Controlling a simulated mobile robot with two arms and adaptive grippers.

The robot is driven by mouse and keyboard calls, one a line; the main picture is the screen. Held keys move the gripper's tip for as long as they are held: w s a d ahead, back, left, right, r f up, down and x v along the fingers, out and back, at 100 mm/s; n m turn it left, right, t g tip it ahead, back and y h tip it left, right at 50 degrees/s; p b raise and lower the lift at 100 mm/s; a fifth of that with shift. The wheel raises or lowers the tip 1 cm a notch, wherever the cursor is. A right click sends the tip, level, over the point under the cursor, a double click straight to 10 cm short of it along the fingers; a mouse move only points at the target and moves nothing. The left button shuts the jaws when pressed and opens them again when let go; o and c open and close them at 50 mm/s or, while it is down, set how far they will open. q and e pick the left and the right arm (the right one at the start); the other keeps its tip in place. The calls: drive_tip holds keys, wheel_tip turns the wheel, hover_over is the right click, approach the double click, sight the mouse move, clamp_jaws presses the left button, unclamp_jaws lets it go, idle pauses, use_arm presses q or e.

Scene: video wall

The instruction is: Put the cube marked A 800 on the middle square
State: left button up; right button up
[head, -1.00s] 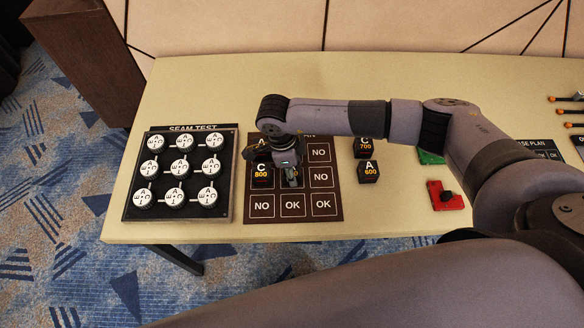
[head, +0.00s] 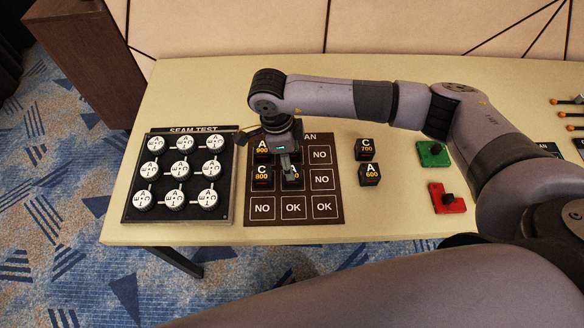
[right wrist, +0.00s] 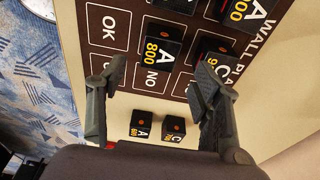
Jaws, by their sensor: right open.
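The black cube marked A 800 (right wrist: 160,50) lies on the middle square of the brown wall plan board (right wrist: 108,27). In the head view the cube (head: 296,183) is partly hidden behind a finger. My right gripper (head: 286,163) is above it, and the right wrist view shows the fingers (right wrist: 162,70) open and apart, with the cube beyond them, free of both. The board (head: 333,212) also bears cube C 800 (head: 262,178) on the left square of the middle row, and cube A 900 (head: 262,149) above that. My left gripper is out of view.
A cube marked C 9-something (right wrist: 214,58) is on the top middle square. Cubes C 700 (head: 365,150) and A 600 (head: 370,174) stand right of the board. Green (head: 432,154) and red (head: 446,200) knobbed blocks lie farther right. The seam test panel (head: 225,205) is at left.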

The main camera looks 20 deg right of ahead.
drive_tip(key=r, duration=0.3)
drive_tip(key=a+r, duration=0.1)
drive_tip(key=r, duration=0.1)
drive_tip(key=shift+w+r+b, duration=0.1)
drive_tip(key=shift+r+b, duration=0.2)
drive_tip(key=shift+r, duration=0.05)
